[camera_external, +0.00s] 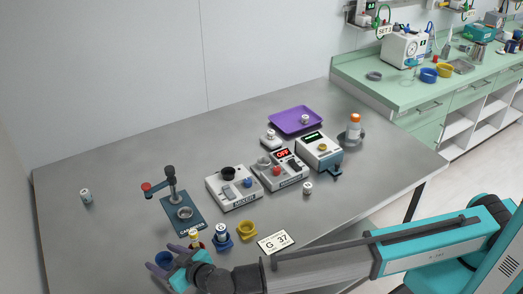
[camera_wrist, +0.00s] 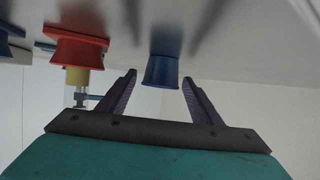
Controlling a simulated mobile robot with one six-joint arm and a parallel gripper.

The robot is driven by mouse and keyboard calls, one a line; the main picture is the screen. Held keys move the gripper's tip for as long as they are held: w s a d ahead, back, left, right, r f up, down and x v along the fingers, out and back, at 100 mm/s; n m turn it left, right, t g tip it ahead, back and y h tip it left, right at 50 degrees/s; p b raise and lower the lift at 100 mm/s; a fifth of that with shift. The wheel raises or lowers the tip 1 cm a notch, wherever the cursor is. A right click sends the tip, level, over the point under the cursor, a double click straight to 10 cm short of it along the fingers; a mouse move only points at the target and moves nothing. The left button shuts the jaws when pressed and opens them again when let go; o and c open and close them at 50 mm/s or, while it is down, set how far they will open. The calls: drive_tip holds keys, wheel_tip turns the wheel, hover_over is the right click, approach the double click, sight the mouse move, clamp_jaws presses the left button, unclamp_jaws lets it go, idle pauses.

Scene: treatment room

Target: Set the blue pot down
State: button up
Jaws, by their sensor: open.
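The blue pot (camera_external: 164,259) is at the near left edge of the table, by my gripper (camera_external: 169,261). In the wrist view, which looks upside down, the blue pot (camera_wrist: 161,71) appears upright on the table surface, between and just beyond the fingertips of my gripper (camera_wrist: 158,80). The two purple fingers stand apart, with a gap on each side of the pot. Part of the pot is hidden by my gripper in the external view.
A red holder (camera_wrist: 77,45) with a yellow-topped vial is beside the pot. A blue holder (camera_external: 222,241) with a vial and a yellow holder (camera_external: 247,230) stand further right. The capper (camera_external: 183,212) is behind. The table's left part (camera_external: 110,225) is mostly clear.

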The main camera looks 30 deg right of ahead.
drive_tip(key=shift+r, duration=0.15)
drive_tip(key=shift+b+v, duration=0.9)
drive_tip(key=shift+v, duration=5.1)
drive_tip(key=shift+a, duration=0.1)
